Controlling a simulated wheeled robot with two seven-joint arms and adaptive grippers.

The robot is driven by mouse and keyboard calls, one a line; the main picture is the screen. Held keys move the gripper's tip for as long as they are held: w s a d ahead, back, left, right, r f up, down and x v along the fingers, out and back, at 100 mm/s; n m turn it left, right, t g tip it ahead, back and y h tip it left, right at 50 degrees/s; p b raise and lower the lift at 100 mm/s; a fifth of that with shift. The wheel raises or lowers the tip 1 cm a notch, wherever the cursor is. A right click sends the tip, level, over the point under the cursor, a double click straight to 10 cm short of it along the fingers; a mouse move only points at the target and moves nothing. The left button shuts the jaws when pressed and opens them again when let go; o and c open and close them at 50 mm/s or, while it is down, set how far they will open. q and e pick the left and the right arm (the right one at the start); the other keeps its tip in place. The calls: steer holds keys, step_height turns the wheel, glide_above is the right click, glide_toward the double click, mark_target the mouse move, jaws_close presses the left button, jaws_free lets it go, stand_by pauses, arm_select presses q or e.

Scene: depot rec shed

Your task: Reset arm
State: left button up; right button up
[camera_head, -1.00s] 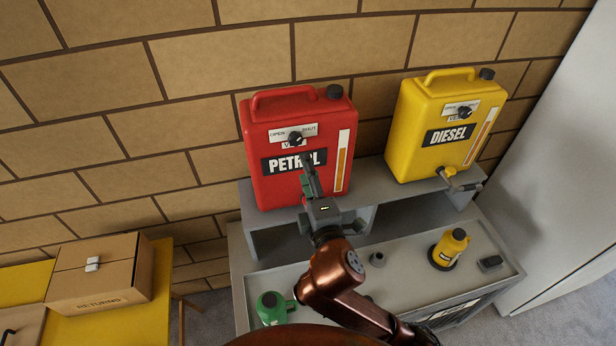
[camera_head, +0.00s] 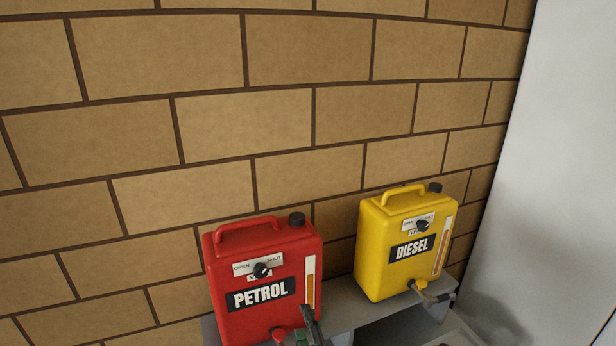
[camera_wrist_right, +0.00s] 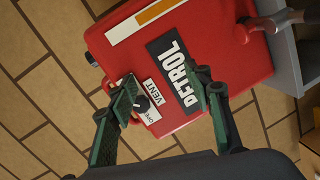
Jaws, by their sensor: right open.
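My right gripper (camera_head: 307,320) shows at the bottom edge of the head view, in front of the lower right of the red PETROL can (camera_head: 240,312). In the right wrist view my right gripper (camera_wrist_right: 165,85) is open, with its two green fingers apart and nothing between them. The red can (camera_wrist_right: 225,42) lies beyond the fingers, with its vent knob (camera_wrist_right: 142,103) near one fingertip in the picture. I cannot tell whether they touch. The can's red tap (camera_head: 279,334) is partly in view. My left gripper is not in view.
A yellow DIESEL can (camera_head: 375,255) with a tap (camera_head: 420,285) stands on the grey shelf (camera_head: 345,308) to the right. A brick wall (camera_head: 220,120) is close behind. A pale upright panel (camera_head: 560,160) bounds the right side.

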steer(key=s+d+f+m+g+h, duration=0.25)
steer(key=d+f+m, duration=0.25)
steer(key=d+f, duration=0.6)
steer(key=s+d+f+m+g+h, duration=0.25)
steer(key=s+d+f+m, duration=0.2)
steer(key=d+f, duration=0.65)
steer(key=s+d+f+m+g, duration=0.35)
steer(key=s+d+f, duration=0.45)
steer(key=s, duration=0.3)
steer(key=s+d+f+m+g, duration=0.3)
steer(key=s+d+f+m, duration=0.3)
steer(key=s, duration=0.5)
step_height(320, 180, down, 35)
steer(key=s+n+g+b, duration=0.1)
steer(key=b, duration=0.4)
steer(key=s+f+g+b, duration=0.1)
steer(key=s+f+b, duration=0.3)
steer(key=s+f, duration=1.6)
step_height(320, 180, down, 3)
steer(key=shift+s+f+n+g, duration=0.15)
steer(key=shift+s+n+g, duration=0.05)
steer(key=shift+n+g, duration=0.2)
